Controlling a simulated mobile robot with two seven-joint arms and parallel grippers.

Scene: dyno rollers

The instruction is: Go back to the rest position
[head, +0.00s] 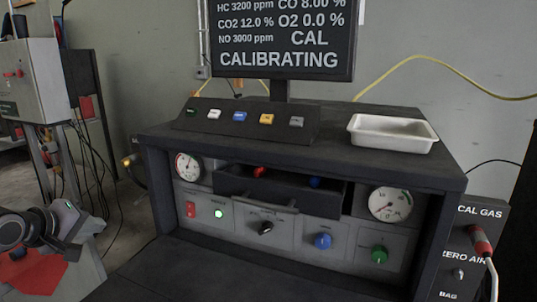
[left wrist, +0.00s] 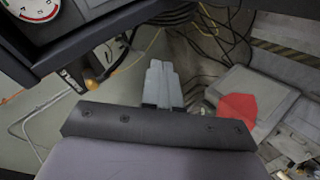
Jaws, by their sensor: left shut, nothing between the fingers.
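My left gripper (left wrist: 162,85) shows in the left wrist view, its two pale grey fingers closed side by side with nothing between them. It hangs in free air over the floor, apart from the console. In the head view, dark rounded parts that look like my left arm's end stand at the lower left edge, left of the console (head: 155,205); the fingers are hard to make out there. My right gripper is in neither view.
The console carries a screen (head: 280,45) reading CALIBRATING, a button panel (head: 245,132), a white tray (head: 392,133) and an open drawer (head: 280,203). A red-handled hose nozzle (head: 480,240) is at right. Cables (left wrist: 205,45) hang near my left gripper; a grey cabinet (head: 35,80) stands at left.

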